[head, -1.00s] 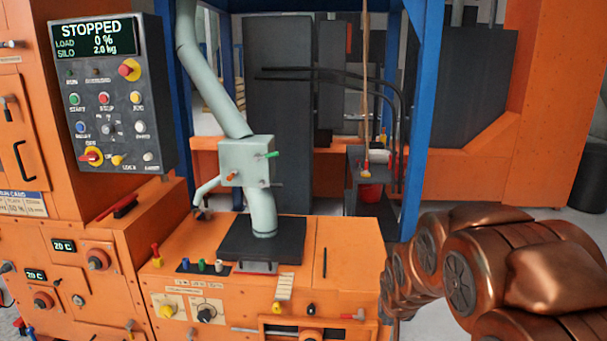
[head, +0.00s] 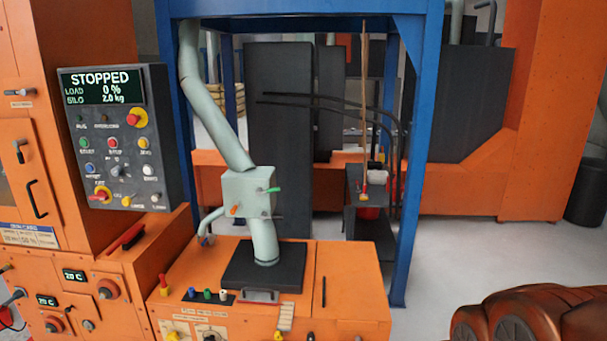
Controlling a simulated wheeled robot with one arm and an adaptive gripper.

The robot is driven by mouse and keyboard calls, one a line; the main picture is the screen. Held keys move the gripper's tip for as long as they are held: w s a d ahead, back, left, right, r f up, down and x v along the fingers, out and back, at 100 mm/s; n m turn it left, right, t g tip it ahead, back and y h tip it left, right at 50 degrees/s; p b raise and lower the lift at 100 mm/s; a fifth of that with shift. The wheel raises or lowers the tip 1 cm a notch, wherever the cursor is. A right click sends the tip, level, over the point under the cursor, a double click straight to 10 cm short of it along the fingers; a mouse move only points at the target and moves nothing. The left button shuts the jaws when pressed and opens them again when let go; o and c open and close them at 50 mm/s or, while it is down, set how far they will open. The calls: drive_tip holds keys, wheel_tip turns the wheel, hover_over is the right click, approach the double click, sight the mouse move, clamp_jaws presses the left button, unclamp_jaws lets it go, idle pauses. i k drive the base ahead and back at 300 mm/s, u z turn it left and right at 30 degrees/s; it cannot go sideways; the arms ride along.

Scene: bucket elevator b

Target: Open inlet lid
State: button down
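An orange machine box (head: 215,275) stands at the lower centre of the head view. On its top lies a square black plate (head: 292,262) with a pale pipe (head: 264,240) standing on it and a grey handle (head: 261,296) at its front edge. To the right, a flat orange top panel (head: 350,275) bears a thin black bar (head: 324,292). I cannot tell which of these is the inlet lid; both lie flat. My gripper is not in view. Only copper-coloured links of my arm show at the lower right, apart from the box.
A control panel (head: 118,150) reading STOPPED hangs on the orange cabinet (head: 35,120) at left. A blue frame post (head: 412,190) rises behind the box's right side. Grey floor (head: 460,260) is clear to the right.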

sight(349, 290)
drive_tip(key=k, duration=0.6)
drive_tip(key=z, duration=0.2)
drive_tip(key=i, duration=1.15)
drive_tip(key=u, duration=1.05)
drive_tip(key=i, duration=0.25)
drive_tip(key=u, duration=0.25)
